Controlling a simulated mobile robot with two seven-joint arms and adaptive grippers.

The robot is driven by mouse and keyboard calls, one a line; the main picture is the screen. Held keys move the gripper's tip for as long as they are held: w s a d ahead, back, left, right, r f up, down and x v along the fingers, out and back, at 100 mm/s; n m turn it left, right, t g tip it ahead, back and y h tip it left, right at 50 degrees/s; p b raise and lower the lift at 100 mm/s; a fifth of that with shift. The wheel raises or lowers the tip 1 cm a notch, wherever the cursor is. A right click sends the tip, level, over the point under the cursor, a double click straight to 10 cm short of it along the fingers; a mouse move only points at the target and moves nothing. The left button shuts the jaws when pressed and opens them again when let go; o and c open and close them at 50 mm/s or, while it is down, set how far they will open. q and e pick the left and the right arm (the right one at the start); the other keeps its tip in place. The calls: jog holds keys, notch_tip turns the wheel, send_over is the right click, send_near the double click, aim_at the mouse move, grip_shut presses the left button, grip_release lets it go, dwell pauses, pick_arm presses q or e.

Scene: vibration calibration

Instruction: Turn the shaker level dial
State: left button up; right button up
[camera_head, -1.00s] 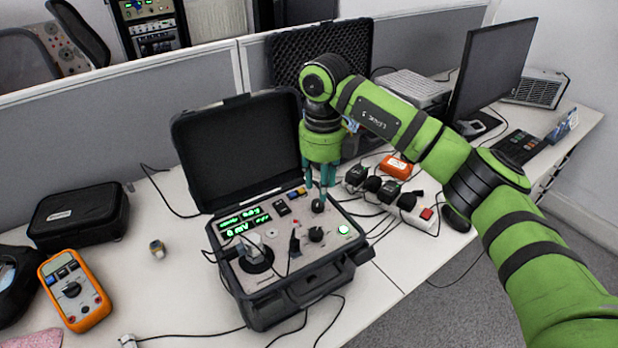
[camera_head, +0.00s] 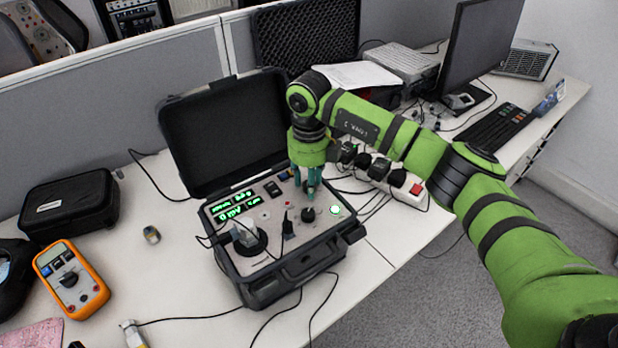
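The open black case with the shaker calibrator panel (camera_head: 275,261) stands on the white desk. Its green display (camera_head: 236,205) is lit. A round black dial (camera_head: 308,214) sits bare on the right part of the panel, left of a lit green button (camera_head: 335,210). My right gripper (camera_head: 309,190) points down just behind that dial, its teal fingertips low at the panel where another small black knob stands. The fingers largely hide this knob, and I cannot tell whether they are closed on it. My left gripper is not in view.
A sensor on a round black mount (camera_head: 249,240) stands at the panel's left, with cables around it. The raised lid (camera_head: 225,135) is behind. An orange multimeter (camera_head: 71,279) and black pouch (camera_head: 69,206) lie left; a power strip (camera_head: 403,189) lies right.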

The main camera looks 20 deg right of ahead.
grip_shut()
jog(key=m+b, duration=0.1)
jog(key=m, duration=1.1)
jog(key=shift+m+b, duration=0.3)
jog(key=shift+b, duration=0.05)
jog(key=m, duration=0.3)
jog(key=shift+m, duration=0.3)
jog(key=m, duration=0.3)
jog(key=shift+m, duration=0.3)
jog(key=m, duration=0.3)
jog(key=shift+m, duration=0.3)
pick_arm(q)
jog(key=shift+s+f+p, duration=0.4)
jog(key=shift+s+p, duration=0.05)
jog(key=shift+p, duration=0.05)
pick_arm(e)
jog(key=shift+m, duration=1.6)
